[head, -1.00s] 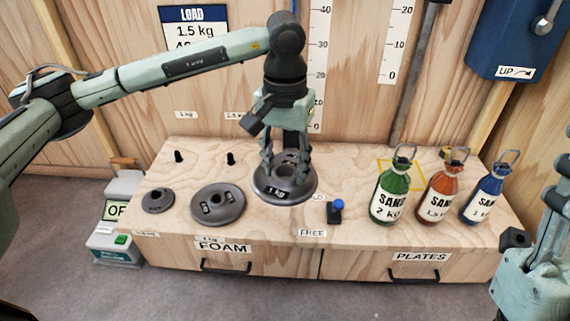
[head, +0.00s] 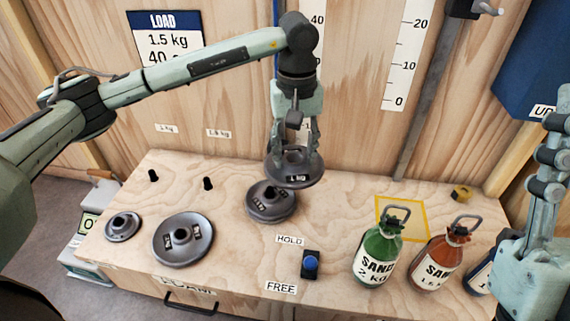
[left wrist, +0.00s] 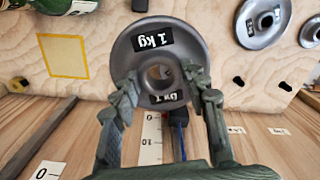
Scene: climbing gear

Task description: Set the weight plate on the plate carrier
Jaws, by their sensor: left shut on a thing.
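A dark grey weight plate (head: 290,177) with a 1 kg label hangs in my left gripper (head: 295,152). The gripper is shut on it and holds it above the bench. In the left wrist view the plate (left wrist: 152,40) shows its centre hole and two labels, with the fingers (left wrist: 162,92) at its near edge. A grey disc-shaped stack (head: 270,202) with labels sits on the bench below and left of the held plate. I cannot tell whether this is the plate carrier.
Two more plates, a small one (head: 122,227) and a large one (head: 183,240), lie at left. A blue-knobbed switch (head: 310,264) is in front. Green (head: 378,257) and red (head: 433,262) sand bottles stand at right, near a yellow square (head: 417,228). The wall is close behind.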

